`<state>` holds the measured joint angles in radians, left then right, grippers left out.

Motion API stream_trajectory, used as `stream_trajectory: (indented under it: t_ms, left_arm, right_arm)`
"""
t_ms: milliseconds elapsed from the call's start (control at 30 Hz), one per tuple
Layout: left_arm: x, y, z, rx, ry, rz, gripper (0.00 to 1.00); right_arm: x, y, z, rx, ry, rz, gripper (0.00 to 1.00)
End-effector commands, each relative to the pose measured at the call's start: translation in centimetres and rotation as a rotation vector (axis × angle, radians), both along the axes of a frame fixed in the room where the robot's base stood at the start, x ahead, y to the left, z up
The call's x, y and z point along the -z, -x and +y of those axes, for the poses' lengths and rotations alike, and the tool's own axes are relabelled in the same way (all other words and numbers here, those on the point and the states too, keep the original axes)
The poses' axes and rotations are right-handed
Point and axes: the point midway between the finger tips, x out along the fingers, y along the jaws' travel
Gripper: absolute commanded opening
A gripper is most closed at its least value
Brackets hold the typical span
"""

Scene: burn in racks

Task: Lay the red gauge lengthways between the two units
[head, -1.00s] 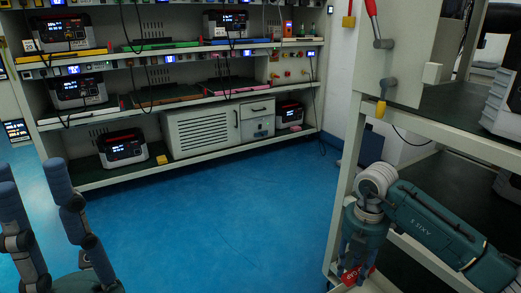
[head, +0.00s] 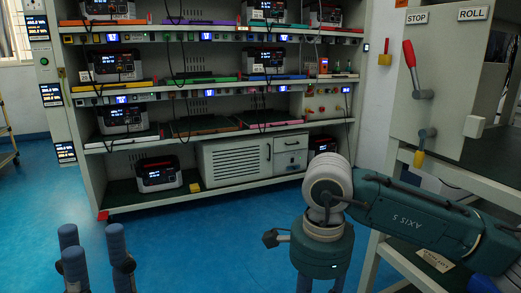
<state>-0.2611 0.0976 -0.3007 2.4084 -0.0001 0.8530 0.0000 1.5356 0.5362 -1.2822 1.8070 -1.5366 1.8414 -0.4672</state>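I cannot single out the red gauge. A reddish flat strip (head: 270,117) lies on the lower middle shelf of the back rack. Several dark units with lit displays stand on the rack. One unit (head: 115,66) is at the left of a shelf and another (head: 265,60) is on its right; which two units are meant is unclear.
The rack (head: 180,203) spans the back, with a white louvred cabinet (head: 230,162) and a unit (head: 158,173) on its bottom shelf. A yellow block (head: 195,187) is beside that unit. A panel with a red lever (head: 409,56) and shelving stand at right. Blue floor (head: 200,245) is clear.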

Motion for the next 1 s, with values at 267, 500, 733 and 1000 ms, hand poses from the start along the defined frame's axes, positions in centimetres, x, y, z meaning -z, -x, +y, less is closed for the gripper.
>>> stream_trajectory:
  t_ms: [267, 500, 733, 1000]
  left_arm:
    - [0.4, -0.1, 0.1, 0.001, 0.003, 0.034, 0.24]
    - [0.7, 0.1, 0.2, 0.000, 0.008, 0.047, 0.24]
    - [1.0, 0.1, 0.2, 0.000, 0.009, 0.060, 0.24]
    - [1.0, 0.1, 0.2, 0.000, 0.009, 0.060, 0.24]
  right_arm:
    - [-2.9, 4.1, 2.2, -0.826, 0.004, -0.002, 0.07]
    - [-3.8, 6.5, 2.7, -1.279, 0.000, -0.001, 0.07]
    - [-3.9, 7.2, 2.9, -1.409, -0.005, 0.003, 0.07]
    - [-4.0, 7.1, 2.8, -1.406, -0.002, 0.001, 0.07]
